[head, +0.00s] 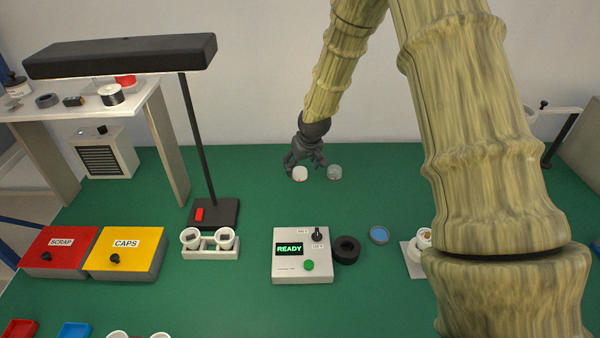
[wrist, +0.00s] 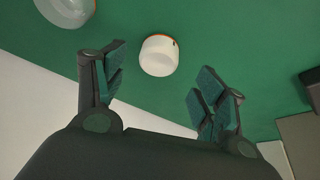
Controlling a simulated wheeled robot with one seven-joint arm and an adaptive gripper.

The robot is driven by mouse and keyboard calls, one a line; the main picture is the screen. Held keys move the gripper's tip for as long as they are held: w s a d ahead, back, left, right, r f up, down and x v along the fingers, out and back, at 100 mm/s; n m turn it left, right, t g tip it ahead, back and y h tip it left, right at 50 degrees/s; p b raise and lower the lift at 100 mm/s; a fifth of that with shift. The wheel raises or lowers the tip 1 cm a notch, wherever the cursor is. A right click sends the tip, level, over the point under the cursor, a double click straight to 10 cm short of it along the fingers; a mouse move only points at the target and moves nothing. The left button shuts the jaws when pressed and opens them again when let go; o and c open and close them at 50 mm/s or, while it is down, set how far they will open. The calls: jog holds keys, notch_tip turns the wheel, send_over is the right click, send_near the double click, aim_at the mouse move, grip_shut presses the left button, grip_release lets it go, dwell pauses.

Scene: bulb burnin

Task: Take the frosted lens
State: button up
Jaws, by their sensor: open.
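Two small round lens caps stand side by side at the back of the green bench. The milky white one, which looks like the frosted lens (head: 300,174), is on the left in the head view. A greyer, see-through lens (head: 334,172) is on its right. My gripper (head: 305,164) is open and low, just behind the white lens. In the wrist view the white lens (wrist: 159,56) with an orange rim lies just beyond the gap between my open fingers (wrist: 160,82), untouched. The see-through lens (wrist: 66,8) is cut off at the upper left there.
A grey box reading READY (head: 301,266), a black ring (head: 347,249) and a blue disc (head: 379,235) stand nearer the front. A lamp (head: 193,138), white cups (head: 190,239) and red SCRAP (head: 52,262) and yellow CAPS (head: 121,262) boxes are left. The wall is close behind my gripper.

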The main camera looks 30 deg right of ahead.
aim_at(300, 170)
jog(key=shift+w+d+f+p, duration=0.2)
jog(key=shift+f+p, duration=0.1)
jog(key=shift+f, duration=0.45)
jog(key=shift+x, duration=1.25)
jog(key=c, duration=0.8)
